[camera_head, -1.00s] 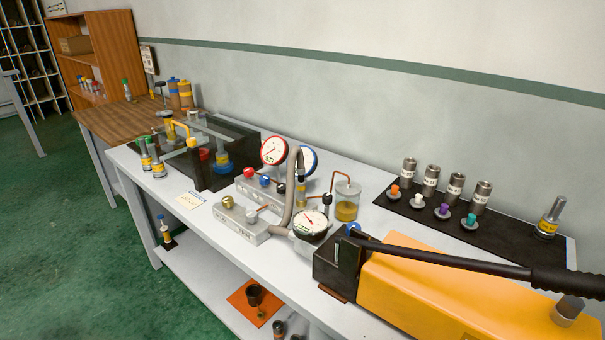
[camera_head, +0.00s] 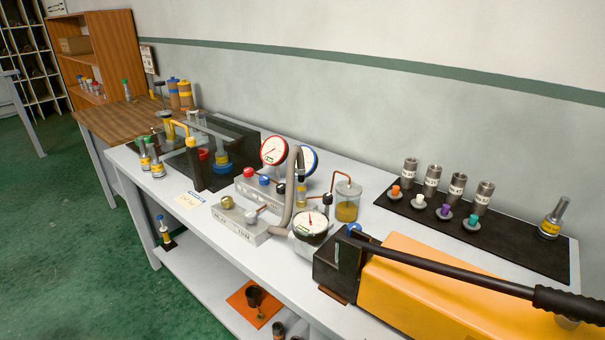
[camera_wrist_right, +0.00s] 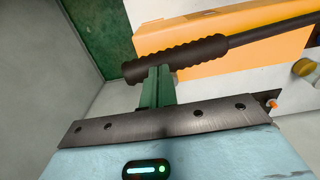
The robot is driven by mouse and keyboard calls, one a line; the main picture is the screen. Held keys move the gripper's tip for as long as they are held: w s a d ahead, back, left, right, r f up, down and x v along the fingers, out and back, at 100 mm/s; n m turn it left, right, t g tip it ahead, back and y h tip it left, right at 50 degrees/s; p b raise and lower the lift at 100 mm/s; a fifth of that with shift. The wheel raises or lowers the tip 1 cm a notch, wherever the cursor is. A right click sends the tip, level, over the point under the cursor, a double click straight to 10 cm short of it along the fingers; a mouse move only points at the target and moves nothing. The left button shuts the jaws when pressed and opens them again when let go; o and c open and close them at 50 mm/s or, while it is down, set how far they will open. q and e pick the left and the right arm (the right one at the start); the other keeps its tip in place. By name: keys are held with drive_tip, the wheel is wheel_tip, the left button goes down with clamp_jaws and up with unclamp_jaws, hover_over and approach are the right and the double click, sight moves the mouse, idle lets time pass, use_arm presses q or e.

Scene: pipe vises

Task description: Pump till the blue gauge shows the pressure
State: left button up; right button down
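The orange hand pump (camera_head: 425,290) stands at the front right of the bench. Its black lever (camera_head: 450,268) slopes down to a ribbed grip (camera_head: 568,303) at the right edge. A black-rimmed gauge (camera_head: 310,226) sits nearer the pump. In the right wrist view, my right gripper's green fingers (camera_wrist_right: 157,86) are close together against the ribbed grip (camera_wrist_right: 176,59), with no grip visible between them. My left gripper is not in view.
A valve block (camera_head: 240,228) and an oil jar (camera_head: 346,203) stand left of the pump. A black mat (camera_head: 510,243) behind it holds metal sleeves, coloured plugs and a bolt-like fitting (camera_head: 553,218).

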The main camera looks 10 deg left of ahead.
drive_tip(key=shift+s+d+f+b, duration=0.1)
drive_tip(key=shift+d+f+b, duration=0.05)
drive_tip(key=shift+f, duration=0.65)
drive_tip(key=shift+s+d+f+b, duration=0.1)
drive_tip(key=shift+d+f+b, duration=0.05)
drive_tip(key=shift+f, duration=0.7)
drive_tip(key=shift+s+d+f+b, duration=0.1)
drive_tip(key=shift+d+f+b, duration=0.05)
drive_tip(key=shift+f, duration=0.65)
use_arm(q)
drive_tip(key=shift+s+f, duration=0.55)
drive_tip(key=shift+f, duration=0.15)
use_arm(e)
drive_tip(key=shift+s+d+f+b, duration=0.15)
drive_tip(key=shift+f+b, duration=0.2)
drive_tip(key=shift+f, duration=0.85)
drive_tip(key=shift+w+d+f+b, duration=0.1)
drive_tip(key=shift+f+b, duration=0.2)
drive_tip(key=shift+f, duration=0.85)
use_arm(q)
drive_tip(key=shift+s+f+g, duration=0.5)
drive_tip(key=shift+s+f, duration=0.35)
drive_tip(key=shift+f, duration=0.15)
use_arm(e)
drive_tip(key=shift+s, duration=0.2)
drive_tip(key=shift+f, duration=0.1)
